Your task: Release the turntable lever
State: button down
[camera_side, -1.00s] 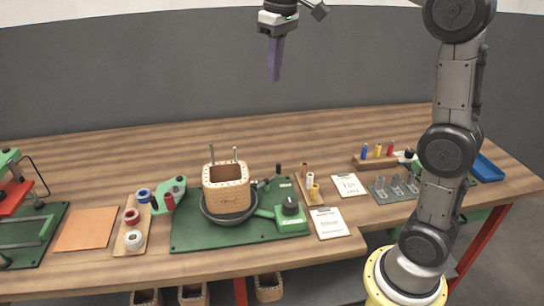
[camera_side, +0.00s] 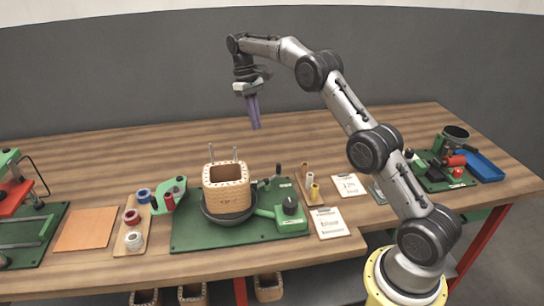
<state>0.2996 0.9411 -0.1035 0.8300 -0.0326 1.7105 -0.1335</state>
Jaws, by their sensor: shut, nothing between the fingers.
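The turntable (camera_side: 206,217) is a black round dish on a green base plate (camera_side: 190,238). A tan, box-shaped coil (camera_side: 227,190) with an open top stands on it, with two thin rods rising at its back. A small dark lever (camera_side: 278,170) stands upright at the back right of the base plate, just right of the coil; whether it is engaged is too small to tell. A green arm with a black knob (camera_side: 290,204) sits at the right. My gripper (camera_side: 256,127) has long purple fingers, points down, and is shut and empty, well above and behind the coil, touching nothing.
Wire spools stand on a wooden board (camera_side: 127,242) at the left, beside an orange sheet (camera_side: 88,229). A clipboard (camera_side: 329,223) and a small spool rack (camera_side: 309,193) lie right of the base plate. The table behind the coil is clear.

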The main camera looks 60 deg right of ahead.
jog(key=shift+d+f, duration=0.2)
jog(key=x, duration=1)
jog(key=shift+s+a+f, duration=0.1)
jog(key=shift+s+f, duration=0.05)
jog(key=shift+s+a, duration=0.15)
jog(key=shift+s, duration=0.8)
jog(key=shift+s+a, duration=0.2)
jog(key=shift+s, duration=0.75)
